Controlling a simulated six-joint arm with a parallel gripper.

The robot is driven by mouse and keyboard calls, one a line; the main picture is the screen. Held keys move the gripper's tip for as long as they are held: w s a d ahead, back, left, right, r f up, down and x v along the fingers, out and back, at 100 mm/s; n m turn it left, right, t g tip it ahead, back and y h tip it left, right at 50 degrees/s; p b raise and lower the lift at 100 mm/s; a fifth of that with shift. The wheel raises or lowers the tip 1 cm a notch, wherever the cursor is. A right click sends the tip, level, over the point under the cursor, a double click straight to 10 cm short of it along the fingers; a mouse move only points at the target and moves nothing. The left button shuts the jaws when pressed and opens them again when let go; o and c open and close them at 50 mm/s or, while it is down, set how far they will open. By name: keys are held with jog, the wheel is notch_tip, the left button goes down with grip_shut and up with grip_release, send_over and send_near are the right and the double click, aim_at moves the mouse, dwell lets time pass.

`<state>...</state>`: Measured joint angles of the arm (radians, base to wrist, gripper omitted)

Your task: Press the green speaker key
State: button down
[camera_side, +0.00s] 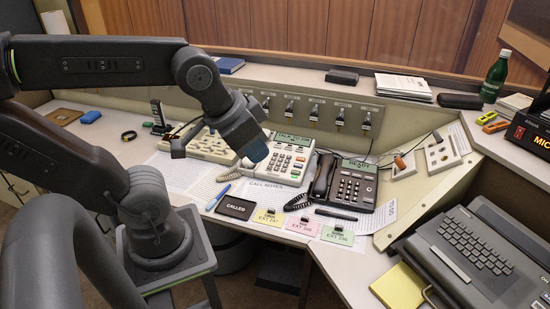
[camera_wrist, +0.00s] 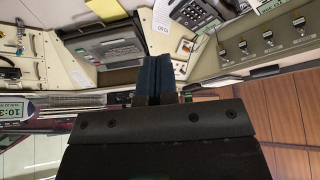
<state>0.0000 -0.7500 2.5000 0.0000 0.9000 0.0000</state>
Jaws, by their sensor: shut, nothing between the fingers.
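A white desk phone (camera_side: 284,163) with a keypad and a lit green display stands at mid-desk in the side view. A dark desk phone (camera_side: 356,186) with a display reading READY and a handset stands to its right. It also shows upside down at the top of the wrist view (camera_wrist: 196,14). My gripper (camera_side: 257,152) is shut and empty, in front of the white phone's left part in the picture. Its blue fingers (camera_wrist: 153,78) are together in the wrist view.
A black CALLED card (camera_side: 236,207) and yellow, pink and green EXT cards (camera_side: 270,218) lie along the desk's front edge. A beige panel with toggle switches (camera_side: 314,108) rises behind the phones. A typewriter-like keyboard unit (camera_side: 478,245) stands at the right.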

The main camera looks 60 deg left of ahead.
dwell(0.5)
jog(key=m+t, duration=0.5)
jog(key=m, duration=0.7)
send_over(296, 173)
jog(key=s+d, duration=0.2)
notch_tip(296, 173, down, 20)
jog(key=shift+w+a+f+h, duration=0.15)
jog(key=shift+a+h, duration=0.1)
jog(key=shift+h, duration=0.05)
jog(key=shift+f, duration=0.1)
jog(key=shift+n, duration=0.3)
jog(key=shift+w+a+f, duration=0.15)
jog(key=shift+f, duration=1.25)
jog(key=shift+w+a+f, duration=0.15)
jog(key=shift+a+f, duration=0.05)
jog(key=shift+f, duration=1.25)
jog(key=shift+w+a+f, duration=0.15)
jog(key=shift+f, duration=1.25)
jog(key=shift+f, duration=0.15)
